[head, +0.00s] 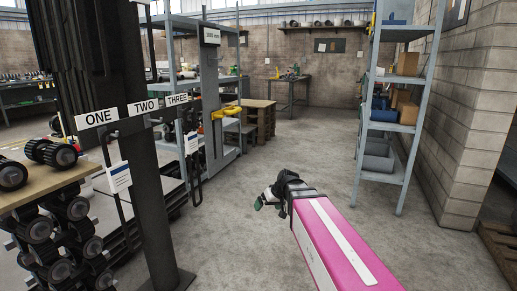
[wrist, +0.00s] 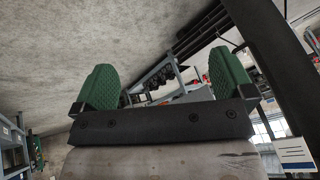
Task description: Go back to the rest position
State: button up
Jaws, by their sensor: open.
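My gripper (head: 268,200) is at the end of my pink arm, low in the middle of the head view, over the bare concrete floor. In the wrist view its two green finger pads (wrist: 160,85) stand wide apart with nothing between them. The gripper is open and empty. It touches nothing that I can see. The wrist view is tilted, with floor filling its upper left.
A dark post with signs ONE, TWO, THREE (head: 135,110) stands left, beside a table (head: 40,190) with black rollers. A grey shelf (head: 385,130) stands right, by a block wall (head: 465,110). The concrete floor (head: 290,150) between is clear. A workbench (head: 290,82) stands at the back.

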jog(key=s+d+f+m+g+h, duration=0.3)
jog(key=s+d+f+m+h, duration=0.2)
jog(key=s+d+f, duration=0.8)
jog(key=shift+s+d+f, duration=0.4)
jog(key=shift+s+d, duration=0.25)
jog(key=shift+d, duration=0.35)
dwell(0.6)
